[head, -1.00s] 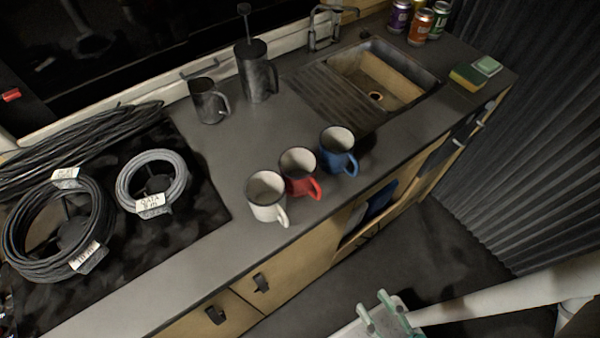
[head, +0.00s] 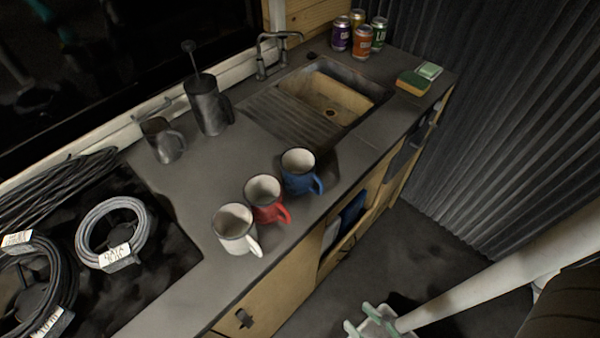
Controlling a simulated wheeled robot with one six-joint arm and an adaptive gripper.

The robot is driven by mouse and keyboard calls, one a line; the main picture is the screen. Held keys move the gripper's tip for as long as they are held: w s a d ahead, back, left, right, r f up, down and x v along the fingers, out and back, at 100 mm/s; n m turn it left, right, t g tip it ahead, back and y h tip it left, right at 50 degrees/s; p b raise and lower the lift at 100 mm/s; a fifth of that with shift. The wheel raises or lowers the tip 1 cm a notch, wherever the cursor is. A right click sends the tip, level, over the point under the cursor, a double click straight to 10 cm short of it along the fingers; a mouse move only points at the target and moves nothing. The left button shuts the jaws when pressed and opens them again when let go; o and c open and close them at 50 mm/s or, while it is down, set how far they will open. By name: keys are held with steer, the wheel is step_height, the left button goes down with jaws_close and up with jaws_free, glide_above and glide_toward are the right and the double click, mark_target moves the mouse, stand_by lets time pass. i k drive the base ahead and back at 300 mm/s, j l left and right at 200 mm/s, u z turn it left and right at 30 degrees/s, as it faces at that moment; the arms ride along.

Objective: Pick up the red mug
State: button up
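The red mug (head: 264,197) stands upright on the dark grey counter, between a white mug (head: 234,231) and a blue mug (head: 300,172). It is empty inside, with a pale interior, and its handle points to the lower right, toward the counter's front edge. The white mug partly overlaps its left side in the picture. My gripper (head: 359,318) is at the bottom edge of the head view, partly cut off. Its two pale green fingers look apart with nothing between them. It is well away from the mugs, over the floor in front of the counter.
A dark metal mug (head: 162,141) and a dark press pot (head: 208,108) stand behind the mugs. A sink (head: 347,91), cans (head: 362,42) and a sponge (head: 412,83) are farther right. Cable coils (head: 112,232) lie left. A corrugated wall (head: 500,110) bounds the right side.

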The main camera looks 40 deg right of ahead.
mark_target(262, 192)
steer(key=k+l+z, duration=0.25)
steer(key=z, duration=0.15)
steer(key=k+l+z, duration=0.15)
steer(key=l+z, duration=0.25)
